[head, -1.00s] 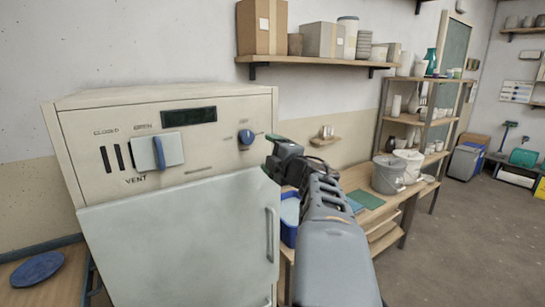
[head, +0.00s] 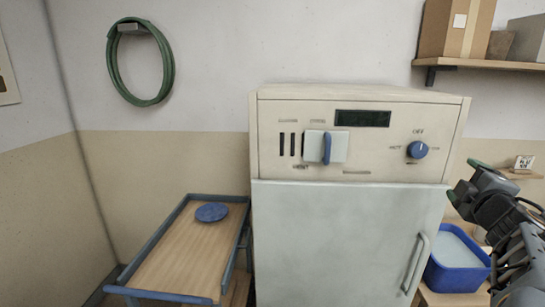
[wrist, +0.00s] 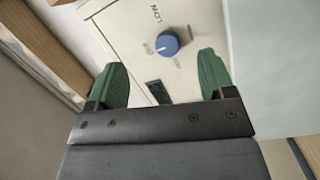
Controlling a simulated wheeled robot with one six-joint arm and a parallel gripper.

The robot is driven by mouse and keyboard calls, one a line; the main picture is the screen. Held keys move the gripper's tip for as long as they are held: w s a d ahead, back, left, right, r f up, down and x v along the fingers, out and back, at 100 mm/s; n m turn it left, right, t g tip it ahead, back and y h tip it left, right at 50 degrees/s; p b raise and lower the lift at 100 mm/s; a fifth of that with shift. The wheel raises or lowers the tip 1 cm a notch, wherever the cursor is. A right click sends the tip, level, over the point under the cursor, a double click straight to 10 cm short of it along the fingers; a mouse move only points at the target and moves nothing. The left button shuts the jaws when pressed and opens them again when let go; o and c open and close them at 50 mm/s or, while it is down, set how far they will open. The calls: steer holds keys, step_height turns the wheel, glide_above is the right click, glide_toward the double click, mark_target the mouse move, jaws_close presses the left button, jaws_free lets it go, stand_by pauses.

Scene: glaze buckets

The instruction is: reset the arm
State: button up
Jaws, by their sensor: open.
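My gripper (wrist: 158,85) is open and empty in the wrist view, its two green fingers spread apart. The kiln's blue round knob (wrist: 167,43) shows beyond the gap between them. In the head view my gripper (head: 463,180) is at the right edge, to the right of the kiln's control panel, and its fingers are hard to make out. The pale kiln (head: 350,240) stands in the middle with its door shut. Its panel carries a blue vent lever (head: 327,148), standing upright, and the blue knob (head: 417,150).
A wooden-topped cart (head: 185,255) with a blue disc (head: 212,212) stands left of the kiln. A blue tub (head: 458,262) sits on a bench below my arm. A shelf with boxes (head: 456,28) is at upper right. A green hose (head: 141,98) hangs on the wall.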

steer(key=s+d+f+m+g+h, duration=0.3)
steer(key=d+f+m+g+h, duration=0.15)
steer(key=m, duration=0.35)
steer(key=s+a+f+m+g+y+p, duration=0.1)
steer(key=s+a+f+m+g+y, duration=0.15)
steer(key=a+f, duration=0.3)
steer(key=s+a+f+m+g+y+p, duration=0.1)
steer(key=a+f+m+g, duration=0.35)
steer(key=f, duration=0.25)
steer(key=s+a+f+n+y+p, duration=0.1)
steer(key=a+y, duration=0.1)
steer(key=a, duration=0.5)
steer(key=s+a+f+n+g+y+p, duration=0.1)
steer(key=s+a+y, duration=0.1)
steer(key=a, duration=0.6)
steer(key=s+a+f+n+g+y+p, duration=0.1)
steer(key=a+f+y, duration=0.1)
steer(key=a, duration=0.6)
steer(key=shift+s+n+y, duration=0.25)
steer(key=shift+n+y, duration=0.05)
steer(key=shift+y, duration=0.2)
steer(key=shift+f, duration=0.1)
